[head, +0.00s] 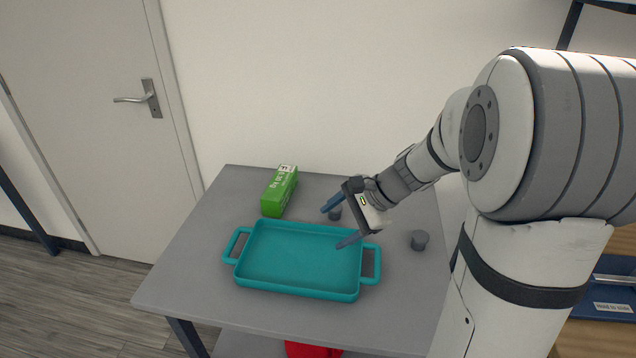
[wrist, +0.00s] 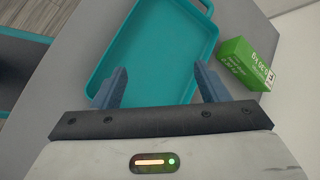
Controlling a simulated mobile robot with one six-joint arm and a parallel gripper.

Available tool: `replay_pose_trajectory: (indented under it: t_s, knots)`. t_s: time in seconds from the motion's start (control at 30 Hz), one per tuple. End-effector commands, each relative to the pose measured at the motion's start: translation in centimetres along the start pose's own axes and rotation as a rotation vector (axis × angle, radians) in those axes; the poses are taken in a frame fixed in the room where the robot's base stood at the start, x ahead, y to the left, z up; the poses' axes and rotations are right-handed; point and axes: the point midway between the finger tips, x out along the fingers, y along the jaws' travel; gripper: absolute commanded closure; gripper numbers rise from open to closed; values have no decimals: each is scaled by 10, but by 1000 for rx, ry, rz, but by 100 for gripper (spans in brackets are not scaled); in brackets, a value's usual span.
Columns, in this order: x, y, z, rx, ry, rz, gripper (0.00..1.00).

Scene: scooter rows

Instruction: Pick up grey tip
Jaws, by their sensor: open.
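Two small dark grey cylinders that could be the grey tip stand on the grey table in the head view. One cylinder (head: 335,213) is behind the tray's right end, close to my gripper's far finger and partly hidden. The other grey cylinder (head: 419,240) stands apart, to the right of the tray. My gripper (head: 334,227) is open, its blue fingers spread near the tray's back right corner. In the wrist view the open fingers (wrist: 159,86) have nothing visible between them except tray and table. Neither cylinder shows in the wrist view.
A teal tray (head: 299,291) with two handles fills the middle of the table (head: 190,262). A green carton (head: 279,192) lies behind it; it also shows in the wrist view (wrist: 240,62). A wall is behind the table. Something red (head: 312,349) is below the table's front edge.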

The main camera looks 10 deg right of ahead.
Motion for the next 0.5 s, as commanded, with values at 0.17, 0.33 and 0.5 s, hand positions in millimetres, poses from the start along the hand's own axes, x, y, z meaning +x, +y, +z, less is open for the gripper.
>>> replay_pose_trajectory:
  t_s: [0.17, 0.33, 0.5]
  knots:
    - [31, -38, -76, 411, -128, -202, 32]
    - [44, -63, -145, 719, -232, -373, 32]
    - [49, -73, -190, 895, -297, -480, 32]
